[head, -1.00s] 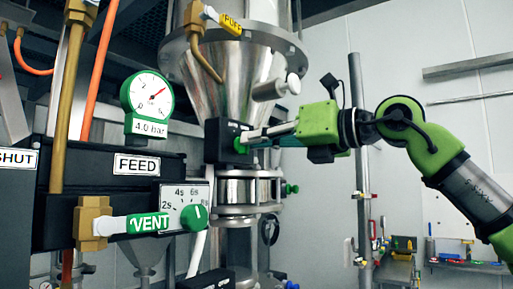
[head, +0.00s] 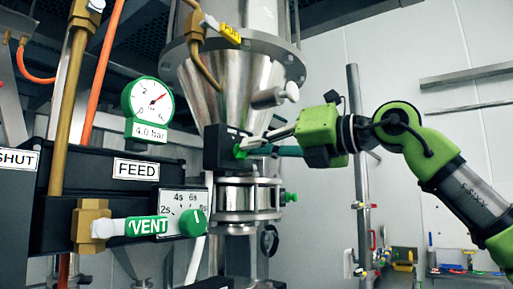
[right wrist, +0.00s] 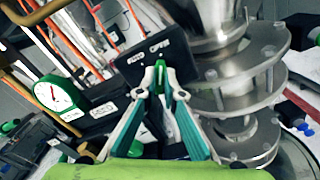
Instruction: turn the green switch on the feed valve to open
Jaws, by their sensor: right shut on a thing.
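The feed valve is a black box (head: 212,148) under the steel cone, and it also shows in the right wrist view (right wrist: 158,57). Its small green switch (head: 238,152) sits on the right side of the face in the head view. My right gripper (head: 246,146) comes in from the right and is shut on the switch. In the right wrist view the switch (right wrist: 160,68) stands between the two fingertips, below small white labels on the box. The fingertips hide part of the switch. My left gripper is not in view.
A pressure gauge (head: 148,99), a FEED label (head: 136,169), a green VENT lever (head: 147,226) and a timer dial (head: 183,212) stand at left. A steel cone (head: 225,85) is above the valve. A vertical pole (head: 359,170) stands behind my right arm.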

